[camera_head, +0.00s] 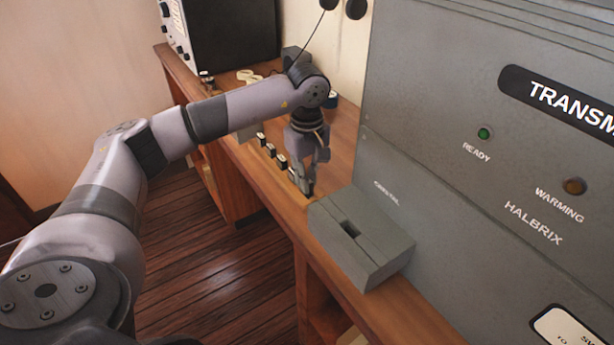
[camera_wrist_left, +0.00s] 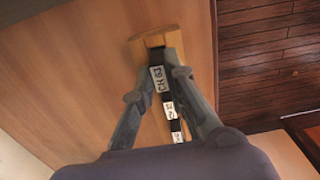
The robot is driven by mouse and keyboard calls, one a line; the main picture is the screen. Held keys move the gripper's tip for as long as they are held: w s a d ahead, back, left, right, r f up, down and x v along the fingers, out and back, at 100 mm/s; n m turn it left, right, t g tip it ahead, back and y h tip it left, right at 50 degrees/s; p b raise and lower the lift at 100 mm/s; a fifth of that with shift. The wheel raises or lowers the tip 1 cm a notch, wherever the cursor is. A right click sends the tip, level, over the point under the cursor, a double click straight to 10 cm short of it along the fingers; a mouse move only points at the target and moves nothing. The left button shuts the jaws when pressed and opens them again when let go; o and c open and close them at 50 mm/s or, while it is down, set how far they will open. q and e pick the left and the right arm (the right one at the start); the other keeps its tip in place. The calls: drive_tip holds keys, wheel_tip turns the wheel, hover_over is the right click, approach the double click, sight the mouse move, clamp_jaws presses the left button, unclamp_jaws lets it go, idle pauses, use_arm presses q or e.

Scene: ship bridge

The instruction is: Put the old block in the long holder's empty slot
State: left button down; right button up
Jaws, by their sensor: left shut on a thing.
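My left gripper (camera_head: 308,188) points down at the near end of the long wooden holder (camera_wrist_left: 150,38). It is shut on a dark block with a white label reading CH 63 (camera_wrist_left: 157,78), which I take as the old block. In the left wrist view both fingers flank this block at the holder's end. I cannot tell whether it is fully seated in the end slot or just above it. Several other dark, white-labelled blocks (camera_head: 271,150) stand in a row along the holder. My right gripper is out of view.
A grey box with an open slot (camera_head: 360,268) stands close to the right of my gripper, against the large grey transmitter cabinet (camera_head: 470,190). A dark instrument (camera_head: 235,30) stands at the far end of the wooden desk. The desk's front edge drops to the floor.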

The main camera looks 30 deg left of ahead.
use_arm(q)
drive_tip(key=shift+f+b, duration=0.8)
idle(2.3)
idle(0.3)
drive_tip(key=c, duration=1.5)
unclamp_jaws()
drive_tip(key=shift+c, duration=0.2)
drive_tip(key=shift+r, duration=0.25)
wheel_tip(320, 180, up, 12)
drive_tip(key=shift+f, duration=0.25)
